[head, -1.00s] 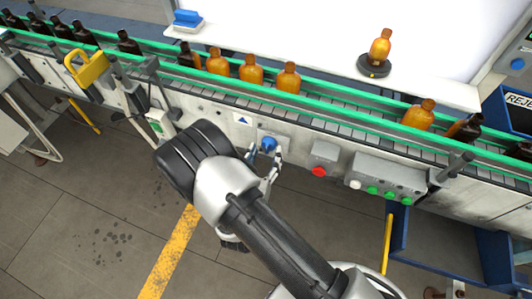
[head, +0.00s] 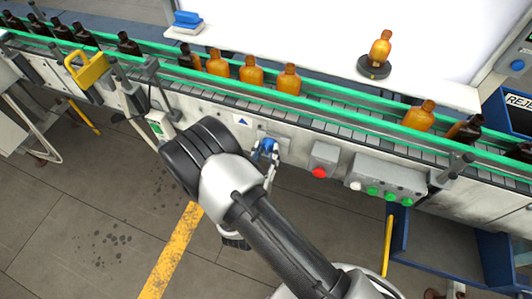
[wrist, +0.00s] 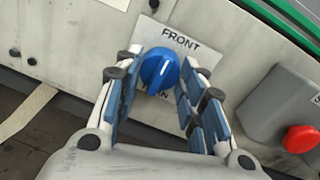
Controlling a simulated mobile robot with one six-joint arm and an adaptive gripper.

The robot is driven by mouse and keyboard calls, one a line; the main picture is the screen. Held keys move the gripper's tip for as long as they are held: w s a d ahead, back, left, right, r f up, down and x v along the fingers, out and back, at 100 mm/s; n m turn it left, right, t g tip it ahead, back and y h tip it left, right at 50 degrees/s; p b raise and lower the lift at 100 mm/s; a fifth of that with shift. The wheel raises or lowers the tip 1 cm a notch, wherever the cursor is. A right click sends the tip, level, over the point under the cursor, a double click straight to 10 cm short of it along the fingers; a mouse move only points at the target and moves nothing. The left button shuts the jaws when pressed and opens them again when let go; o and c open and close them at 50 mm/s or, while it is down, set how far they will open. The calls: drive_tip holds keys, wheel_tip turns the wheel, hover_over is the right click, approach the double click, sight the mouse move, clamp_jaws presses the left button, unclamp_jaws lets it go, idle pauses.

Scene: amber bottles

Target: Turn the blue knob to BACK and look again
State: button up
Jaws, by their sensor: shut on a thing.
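The blue knob (wrist: 160,70) is on a light plate (wrist: 183,45) on the conveyor's side panel. The word FRONT is printed above it; the lettering below is mostly covered. The knob's pale pointer line is tilted off upright. In the head view the knob (head: 268,145) is partly hidden by my gripper (head: 265,155). In the wrist view my gripper (wrist: 160,88) has its blue-padded fingers on both sides of the knob, shut on it.
A red button (head: 319,172) and a box of green and white buttons (head: 385,178) sit to the right on the same panel. Amber bottles (head: 251,75) stand on the conveyor above. One bottle (head: 380,49) stands on a black disc (head: 374,68) behind.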

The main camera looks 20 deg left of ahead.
drive_tip(key=shift+c, duration=0.7)
drive_tip(key=shift+f, duration=0.1)
drive_tip(key=m+b, duration=0.2)
drive_tip(key=m, duration=0.2)
drive_tip(key=m+b, duration=0.2)
drive_tip(key=m, duration=0.3)
drive_tip(key=shift+f+m+t, duration=0.15)
drive_tip(key=shift+m+t, duration=0.25)
drive_tip(key=m+h+b, duration=0.1)
drive_tip(key=m+b, duration=0.1)
drive_tip(key=m, duration=0.2)
drive_tip(key=shift+m, duration=0.4)
drive_tip(key=shift+a+m+b, duration=0.1)
drive_tip(key=shift+m+b, duration=0.3)
drive_tip(key=shift+m, duration=1.6)
drive_tip(key=shift+h, duration=0.3)
